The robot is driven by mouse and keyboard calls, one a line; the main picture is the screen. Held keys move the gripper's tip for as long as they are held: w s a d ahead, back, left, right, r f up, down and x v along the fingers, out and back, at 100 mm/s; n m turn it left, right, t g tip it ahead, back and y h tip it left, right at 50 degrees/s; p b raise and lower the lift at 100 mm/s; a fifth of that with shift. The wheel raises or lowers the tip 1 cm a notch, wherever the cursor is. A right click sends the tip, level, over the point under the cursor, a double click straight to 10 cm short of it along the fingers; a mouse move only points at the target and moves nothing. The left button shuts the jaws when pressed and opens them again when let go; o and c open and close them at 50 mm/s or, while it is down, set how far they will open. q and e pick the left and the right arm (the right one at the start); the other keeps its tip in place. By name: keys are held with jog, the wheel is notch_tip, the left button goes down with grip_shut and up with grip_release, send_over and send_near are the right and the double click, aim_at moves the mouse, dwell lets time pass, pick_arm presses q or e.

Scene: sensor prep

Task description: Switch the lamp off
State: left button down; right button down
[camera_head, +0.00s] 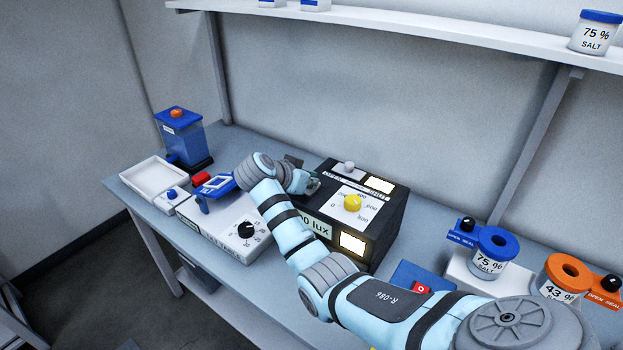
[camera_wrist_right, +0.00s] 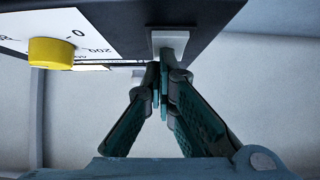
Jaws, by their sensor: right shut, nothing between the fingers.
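The lamp is probably the black box (camera_head: 378,238) with a yellow knob (camera_head: 352,203), a numbered white dial plate and a "lux" label. Its two pale yellow panels (camera_head: 353,244) are bright. A small grey knob (camera_head: 349,166) stands at its back. My right gripper (camera_head: 312,183) is at the box's left side. In the right wrist view my right gripper (camera_wrist_right: 160,88) is shut and empty, its tips just below a light grey block (camera_wrist_right: 170,42) on the box edge. I cannot tell whether they touch. The yellow knob (camera_wrist_right: 52,53) is left of it. My left gripper is out of view.
A white device (camera_head: 222,228) with a black dial and a blue unit (camera_head: 217,186) stands left of my arm. A white tray (camera_head: 155,174) and a blue container (camera_head: 180,137) are farther left. Blue-lidded (camera_head: 489,252) and orange-lidded (camera_head: 566,277) jars stand at right.

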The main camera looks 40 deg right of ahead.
aim_at(309, 192)
jog(key=shift+r+p, duration=0.35)
jog(key=shift+p, duration=0.1)
jog(key=r+p, duration=0.3)
jog(key=shift+a+r, duration=0.15)
jog(key=shift+a, duration=0.05)
jog(key=b+v, duration=0.1)
jog(key=v, duration=0.9)
jog(key=shift+s, duration=0.1)
